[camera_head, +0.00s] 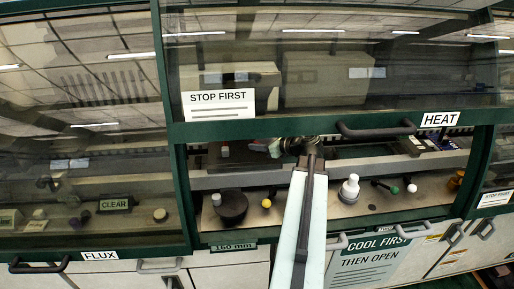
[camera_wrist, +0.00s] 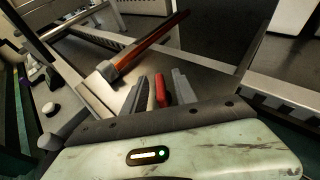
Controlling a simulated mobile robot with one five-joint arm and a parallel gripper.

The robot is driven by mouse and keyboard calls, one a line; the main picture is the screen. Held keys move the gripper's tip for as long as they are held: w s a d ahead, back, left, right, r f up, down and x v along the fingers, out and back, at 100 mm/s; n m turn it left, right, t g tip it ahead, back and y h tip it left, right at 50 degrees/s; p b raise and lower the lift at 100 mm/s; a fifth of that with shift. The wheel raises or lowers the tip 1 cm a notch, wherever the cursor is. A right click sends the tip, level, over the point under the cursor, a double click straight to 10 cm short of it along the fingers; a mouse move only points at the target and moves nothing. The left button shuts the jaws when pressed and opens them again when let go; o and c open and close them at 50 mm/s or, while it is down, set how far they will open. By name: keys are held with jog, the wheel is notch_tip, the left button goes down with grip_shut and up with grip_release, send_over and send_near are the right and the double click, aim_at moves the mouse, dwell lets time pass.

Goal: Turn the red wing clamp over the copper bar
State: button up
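In the wrist view, the red wing clamp (camera_wrist: 160,90) shows as a narrow upright red piece. My gripper (camera_wrist: 159,92) has its two grey fingers on either side of it, with small gaps seeming to remain. Whether either finger touches the red piece is hard to tell. The copper bar (camera_wrist: 152,47) runs slantwise just beyond the fingers, its near end at a pale metal block (camera_wrist: 107,70). In the head view, my arm reaches through the opening under the raised HEAT window, and its dark end hides the clamp and bar.
The green HEAT window frame (camera_head: 290,127) crosses just above my arm. A pale rail (camera_head: 235,177) runs across the bay. On the shelf stand a dark round pot (camera_head: 231,207), a white bottle (camera_head: 349,188), and small yellow (camera_head: 266,203) and green (camera_head: 394,190) knobs.

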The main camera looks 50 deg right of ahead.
grip_shut()
jog(key=shift+a, duration=0.15)
jog(key=shift+d+n+y, duration=0.25)
jog(key=shift+n+y, duration=0.05)
jog(key=shift+d+n+y, duration=0.1)
jog(key=shift+n+y, duration=0.8)
jog(key=shift+y, duration=0.2)
jog(key=shift+n+g+y, duration=1.3)
jog(key=shift+n+y, duration=0.6)
jog(key=shift+y, duration=0.2)
grip_release()
jog(key=shift+a, duration=0.2)
